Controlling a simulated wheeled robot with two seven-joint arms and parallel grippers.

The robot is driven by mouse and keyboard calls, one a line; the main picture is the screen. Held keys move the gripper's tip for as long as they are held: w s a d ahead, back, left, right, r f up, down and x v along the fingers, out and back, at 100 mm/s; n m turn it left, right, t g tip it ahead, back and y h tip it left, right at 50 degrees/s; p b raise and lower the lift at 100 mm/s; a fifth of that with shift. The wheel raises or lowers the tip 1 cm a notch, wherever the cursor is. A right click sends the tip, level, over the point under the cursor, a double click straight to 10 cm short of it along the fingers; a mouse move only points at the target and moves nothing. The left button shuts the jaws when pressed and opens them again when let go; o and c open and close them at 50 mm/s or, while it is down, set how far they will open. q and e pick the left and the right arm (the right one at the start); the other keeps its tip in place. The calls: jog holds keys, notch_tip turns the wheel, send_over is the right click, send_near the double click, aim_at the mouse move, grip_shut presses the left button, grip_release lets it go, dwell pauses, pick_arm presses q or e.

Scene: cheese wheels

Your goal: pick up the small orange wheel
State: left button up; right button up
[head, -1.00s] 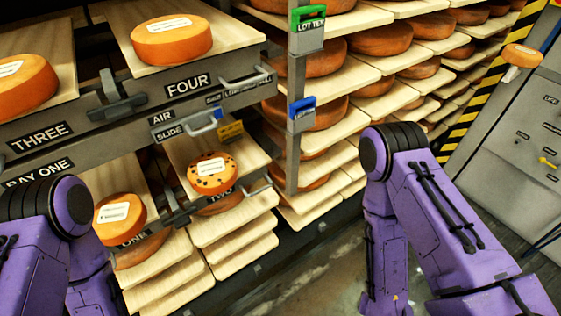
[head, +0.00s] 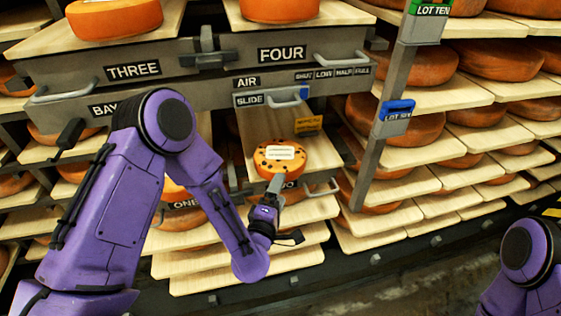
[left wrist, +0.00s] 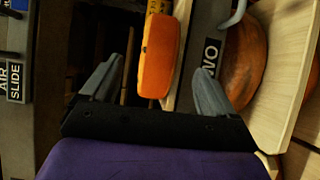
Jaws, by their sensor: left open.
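A small orange wheel with dark spots and a white label (head: 283,150) lies on the wooden board above the sign TWO in the head view. My left gripper (head: 275,185) is open at its near side, its fingers overlapping the wheel's front edge in the picture. In the left wrist view the wheel's orange side (left wrist: 160,62) shows beyond and between the two spread fingers (left wrist: 158,72); nothing is clamped. Another orange wheel (head: 172,190) at ONE is mostly hidden behind my left arm. My right gripper is out of view.
Two larger orange wheels sit above, at THREE (head: 115,15) and FOUR (head: 279,8). The panel with the SLIDE handle (head: 288,97) overhangs the lower boards. A grey post (head: 385,120) stands right of the spotted wheel. Shelves of wheels fill the right side.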

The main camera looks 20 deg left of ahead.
aim_at(280, 159)
pick_arm(q)
jog(key=w+p, duration=0.2)
jog(key=w, duration=0.4)
jog(key=shift+w+a+r, duration=0.1)
jog(key=shift+a, duration=0.05)
jog(key=shift+w, duration=0.25)
jog(key=c, duration=1.5)
grip_shut()
